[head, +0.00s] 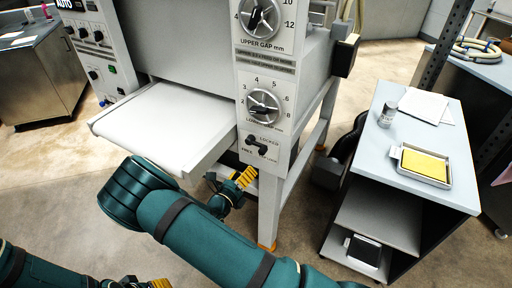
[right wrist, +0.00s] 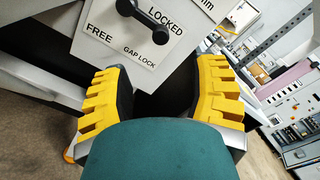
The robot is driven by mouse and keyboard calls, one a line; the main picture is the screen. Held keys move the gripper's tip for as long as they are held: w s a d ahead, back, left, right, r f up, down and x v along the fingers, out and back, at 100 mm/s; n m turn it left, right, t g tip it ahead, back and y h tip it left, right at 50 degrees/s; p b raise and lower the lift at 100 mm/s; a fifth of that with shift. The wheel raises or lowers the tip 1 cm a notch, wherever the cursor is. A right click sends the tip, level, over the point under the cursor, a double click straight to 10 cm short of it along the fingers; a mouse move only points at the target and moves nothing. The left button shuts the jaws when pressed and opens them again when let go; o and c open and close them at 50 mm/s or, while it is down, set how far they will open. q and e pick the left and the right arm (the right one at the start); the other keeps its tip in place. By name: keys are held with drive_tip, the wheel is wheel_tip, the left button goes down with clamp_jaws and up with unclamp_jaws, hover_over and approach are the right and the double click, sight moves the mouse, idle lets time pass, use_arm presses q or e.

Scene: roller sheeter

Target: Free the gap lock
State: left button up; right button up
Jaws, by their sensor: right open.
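The gap lock (head: 256,145) is a small black lever with rounded ends on the sheeter's white front panel, below the two dials. In the right wrist view the lever (right wrist: 143,21) lies slantwise between the words LOCKED and FREE; I cannot tell which word it marks. My right gripper (head: 236,182) is just below and left of the lever in the head view. In the right wrist view its yellow-padded fingers (right wrist: 163,72) are apart and empty, with the lever beyond their tips, not touching. My left gripper (head: 148,284) shows only partly at the bottom edge.
The upper gap dial (head: 260,17) and lower gap dial (head: 263,106) sit above the lock. The white sheeter bed (head: 165,125) juts out above my right arm. A side table (head: 385,150) with a jar (head: 388,114) and yellow-filled tray (head: 424,166) stands right.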

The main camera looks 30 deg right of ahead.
sight(261, 153)
drive_tip(key=x, duration=1.2)
drive_tip(key=shift+d, duration=0.45)
clamp_jaws()
